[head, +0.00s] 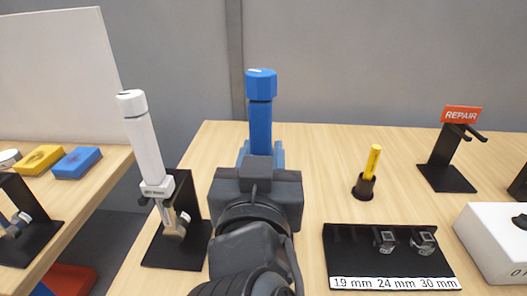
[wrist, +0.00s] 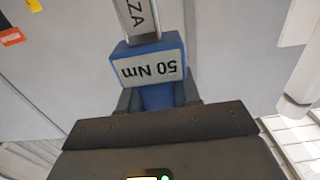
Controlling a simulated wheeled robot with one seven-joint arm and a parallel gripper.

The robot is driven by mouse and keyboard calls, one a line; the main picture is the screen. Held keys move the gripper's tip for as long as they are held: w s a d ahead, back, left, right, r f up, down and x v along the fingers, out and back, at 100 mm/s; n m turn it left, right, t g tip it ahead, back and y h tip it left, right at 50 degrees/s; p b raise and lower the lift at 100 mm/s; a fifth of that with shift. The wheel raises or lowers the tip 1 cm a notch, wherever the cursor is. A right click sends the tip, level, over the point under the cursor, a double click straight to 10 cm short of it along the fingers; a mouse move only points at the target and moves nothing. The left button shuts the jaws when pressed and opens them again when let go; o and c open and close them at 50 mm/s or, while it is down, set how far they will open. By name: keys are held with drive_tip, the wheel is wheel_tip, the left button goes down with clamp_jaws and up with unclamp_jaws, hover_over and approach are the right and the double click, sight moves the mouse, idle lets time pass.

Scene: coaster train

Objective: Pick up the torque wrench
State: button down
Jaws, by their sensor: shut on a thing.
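A blue torque wrench (head: 260,112) stands upright behind my gripper (head: 260,158) in the head view, its blue handle top showing above. In the wrist view its blue block (wrist: 172,50) carries a "50 Nm" label, with a pale shaft marked with letters beyond it. My gripper (wrist: 158,98) is shut on the blue part, with a finger on each side. My gripper and arm hide the wrench's lower end in the head view. I cannot tell whether it touches a stand. A white torque wrench (head: 145,140) leans in a black stand (head: 170,252) to the left.
On the wooden table (head: 320,155), a yellow marker (head: 373,160) stands in a black holder. A black socket tray (head: 350,250) holds sockets beside size labels. A REPAIR stand (head: 447,178) and a white box (head: 492,245) are at right. Blue and yellow blocks (head: 76,162) lie on the left table.

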drive_tip(key=s+b, duration=0.2)
drive_tip(key=s, duration=1.3)
drive_tip(key=shift+s+a+b, duration=0.25)
drive_tip(key=shift+b, duration=0.15)
drive_tip(key=shift+r, duration=0.1)
drive_tip(key=c, duration=1.4)
unclamp_jaws()
clamp_jaws()
